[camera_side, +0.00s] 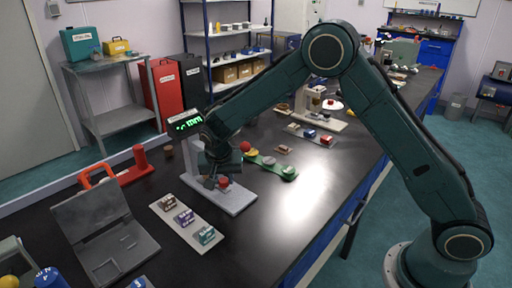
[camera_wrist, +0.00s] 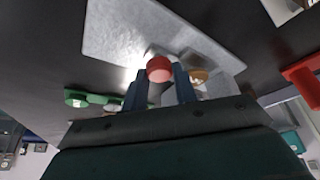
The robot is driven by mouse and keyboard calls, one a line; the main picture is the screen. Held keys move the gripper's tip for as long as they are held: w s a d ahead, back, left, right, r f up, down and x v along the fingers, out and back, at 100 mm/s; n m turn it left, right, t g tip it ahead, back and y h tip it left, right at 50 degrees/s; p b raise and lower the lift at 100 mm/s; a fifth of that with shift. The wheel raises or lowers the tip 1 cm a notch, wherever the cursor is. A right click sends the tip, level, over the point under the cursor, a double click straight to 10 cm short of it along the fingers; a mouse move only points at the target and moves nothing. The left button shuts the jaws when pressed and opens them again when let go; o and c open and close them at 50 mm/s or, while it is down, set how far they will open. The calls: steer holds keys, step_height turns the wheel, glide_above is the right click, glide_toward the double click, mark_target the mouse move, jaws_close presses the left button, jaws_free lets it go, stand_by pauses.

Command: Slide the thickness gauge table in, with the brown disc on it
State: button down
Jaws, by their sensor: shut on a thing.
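The thickness gauge stands on the black bench in the side view, with a lit green display (camera_side: 186,123) above a pale grey base plate (camera_side: 236,199). My gripper (camera_side: 217,181) is low over this plate, at a red knob (camera_side: 224,183). In the wrist view my gripper (camera_wrist: 158,80) has its two blue-grey fingers on either side of the red knob (camera_wrist: 159,67), shut on it. A small brown disc (camera_wrist: 199,75) shows just beyond the right finger, partly hidden; I cannot tell exactly what it rests on. The gauge table is mostly hidden.
A grey strip with several labelled blocks (camera_side: 167,202) lies in front of the gauge. A green holder (camera_side: 289,173) lies to its right. A red stand (camera_side: 141,160) and a grey laptop-like device (camera_side: 95,222) are at left. The bench's right front is clear.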

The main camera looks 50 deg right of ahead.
steer(key=shift+w, duration=0.25)
steer(key=c, duration=1.1)
jaws_free()
steer(key=shift+r, duration=0.15)
steer(key=v, duration=1.3)
steer(key=shift+s+r, duration=0.2)
steer(key=shift+s, duration=0.05)
steer(key=shift+a, duration=0.1)
